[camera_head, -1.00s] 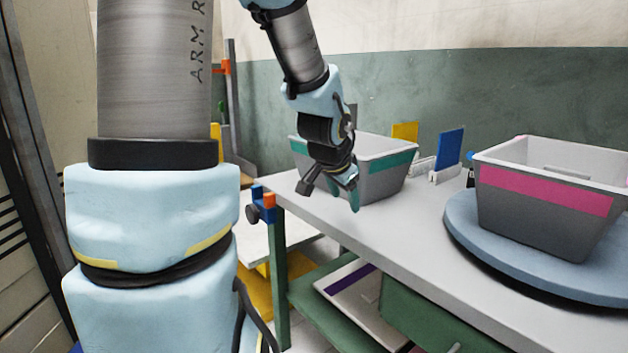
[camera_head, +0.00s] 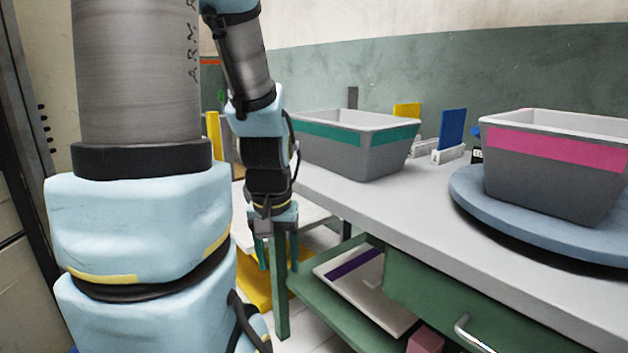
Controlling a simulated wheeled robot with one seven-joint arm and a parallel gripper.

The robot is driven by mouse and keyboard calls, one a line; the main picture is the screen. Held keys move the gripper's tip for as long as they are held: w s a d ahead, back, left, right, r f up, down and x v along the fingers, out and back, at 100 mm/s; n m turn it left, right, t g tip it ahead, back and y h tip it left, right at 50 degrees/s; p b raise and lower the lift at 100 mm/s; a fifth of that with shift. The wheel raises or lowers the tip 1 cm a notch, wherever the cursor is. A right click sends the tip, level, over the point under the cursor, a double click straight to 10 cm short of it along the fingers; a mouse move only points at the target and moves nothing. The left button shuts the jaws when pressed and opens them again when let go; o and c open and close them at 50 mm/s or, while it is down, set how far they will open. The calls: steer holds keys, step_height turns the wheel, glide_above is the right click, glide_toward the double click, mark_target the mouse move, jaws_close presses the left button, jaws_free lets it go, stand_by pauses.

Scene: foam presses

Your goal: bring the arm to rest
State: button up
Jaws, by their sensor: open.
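My gripper (camera_head: 277,256) hangs at the end of my arm, pointing down, with its two green fingers apart and nothing between them. It is off the near left end of the grey table (camera_head: 425,225), in front of the table leg in the picture. My arm comes down from the top of the view, its lower part nearly upright. The gripper appears clear of the table top; its exact distance from the table edge is hard to tell.
A grey bin with a teal band (camera_head: 362,162) stands on the table. A pink-banded bin (camera_head: 550,178) stands on a round blue turntable (camera_head: 480,220). Blue (camera_head: 453,128) and yellow (camera_head: 406,112) cards stand behind. A green lower shelf (camera_head: 325,296) holds a board with a purple stripe (camera_head: 370,300).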

step_height(320, 180, up, 19)
steer(key=p, duration=2)
steer(key=shift+r, duration=0.1)
